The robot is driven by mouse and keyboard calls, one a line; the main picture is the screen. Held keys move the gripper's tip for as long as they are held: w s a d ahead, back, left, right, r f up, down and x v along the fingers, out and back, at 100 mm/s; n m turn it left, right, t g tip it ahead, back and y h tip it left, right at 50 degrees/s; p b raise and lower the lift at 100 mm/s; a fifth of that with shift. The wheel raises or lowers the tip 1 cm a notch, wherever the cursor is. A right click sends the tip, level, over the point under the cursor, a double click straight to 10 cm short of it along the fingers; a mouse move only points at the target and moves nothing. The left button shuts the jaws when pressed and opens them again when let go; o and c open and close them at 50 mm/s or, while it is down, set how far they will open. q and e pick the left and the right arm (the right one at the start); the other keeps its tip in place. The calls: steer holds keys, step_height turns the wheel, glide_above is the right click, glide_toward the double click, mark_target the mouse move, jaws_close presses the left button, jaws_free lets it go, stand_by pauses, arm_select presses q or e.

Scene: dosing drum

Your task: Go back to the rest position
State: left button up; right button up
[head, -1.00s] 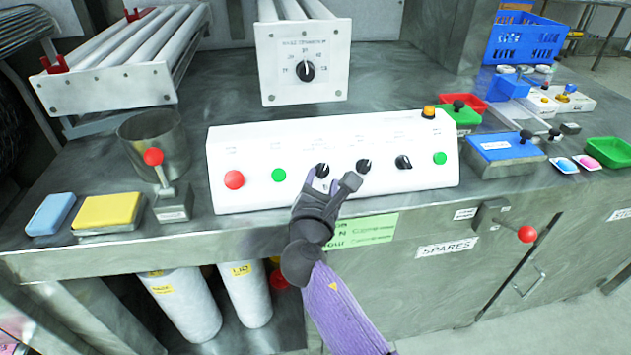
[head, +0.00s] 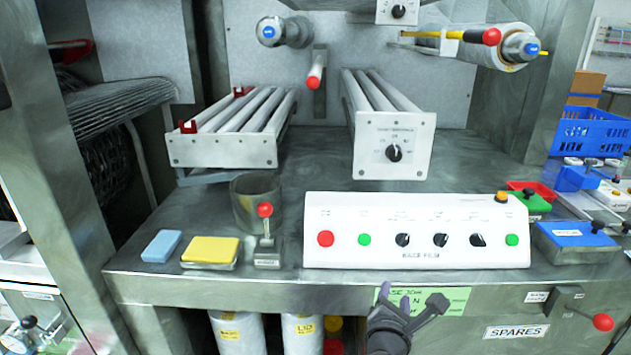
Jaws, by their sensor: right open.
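My right gripper (head: 408,302) shows at the bottom of the head view, in front of the bench's front edge and below the white control panel (head: 415,257). Its dark fingers are apart and nothing is between them. It overlaps the green label (head: 455,298) on the bench front and stands clear of the panel's knobs. My left gripper is not in view.
The bench edge (head: 200,289) runs just behind the gripper. A red-ball lever (head: 265,211), yellow sponge (head: 210,249) and blue block (head: 162,246) stand left of the panel. Another red-knobbed handle (head: 602,322) juts out at lower right. White roller units (head: 222,150) stand behind.

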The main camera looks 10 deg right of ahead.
steer(key=s+f+m+g+y, duration=0.2)
steer(key=s+f+m+g, duration=0.25)
steer(key=s+f, duration=0.8)
steer(key=s+f+m+g+y, duration=0.4)
steer(key=s+f, duration=0.5)
steer(key=f, duration=0.7)
steer(key=s+f+m+g, duration=0.2)
steer(key=s+m, duration=0.2)
steer(key=s, duration=0.6)
steer(key=s+f+m+g, duration=0.2)
steer(key=s+m, duration=0.3)
steer(key=s, duration=0.5)
steer(key=s+d+f+m+g, duration=0.1)
steer(key=s+f+m+g, duration=0.2)
steer(key=s, duration=0.6)
steer(key=shift+s+m, duration=0.4)
steer(key=shift+m, duration=0.35)
